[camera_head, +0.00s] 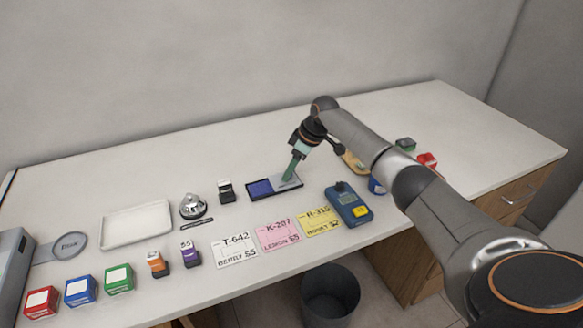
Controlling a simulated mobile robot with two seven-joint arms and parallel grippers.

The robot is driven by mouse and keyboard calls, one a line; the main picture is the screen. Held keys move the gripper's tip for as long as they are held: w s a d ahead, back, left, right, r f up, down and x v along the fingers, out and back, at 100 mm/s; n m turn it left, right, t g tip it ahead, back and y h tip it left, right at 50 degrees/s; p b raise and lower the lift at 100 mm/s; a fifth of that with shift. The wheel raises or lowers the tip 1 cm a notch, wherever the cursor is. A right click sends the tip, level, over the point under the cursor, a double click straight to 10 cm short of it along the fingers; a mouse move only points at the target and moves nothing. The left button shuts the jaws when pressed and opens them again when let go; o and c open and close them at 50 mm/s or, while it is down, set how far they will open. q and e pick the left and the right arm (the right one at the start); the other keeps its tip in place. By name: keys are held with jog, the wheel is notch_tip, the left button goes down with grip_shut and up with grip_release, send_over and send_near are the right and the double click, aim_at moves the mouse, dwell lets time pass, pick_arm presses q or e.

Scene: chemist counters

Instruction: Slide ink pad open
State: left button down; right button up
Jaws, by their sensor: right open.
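The ink pad (260,188) lies on the white counter, its dark blue pad surface showing on the left. Its grey lid (287,182) covers the right part, beside the blue area. My right gripper (289,177) reaches down from the right, with its green fingertips at the lid. The fingertips look close to or touching the lid; I cannot tell which. The jaws are open, though the gap between them is hard to see from here. My left gripper is not in view.
A black-topped stamp (226,191) and a silver bell (194,206) stand left of the pad. A white tray (137,224) lies further left. Cards, including a yellow card (318,222), and a blue handheld device (348,204) lie in front. Small boxes sit behind my right arm.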

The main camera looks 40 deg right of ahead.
jog(key=v, duration=1.2)
jog(key=shift+r, duration=0.3)
jog(key=shift+s+f, duration=0.1)
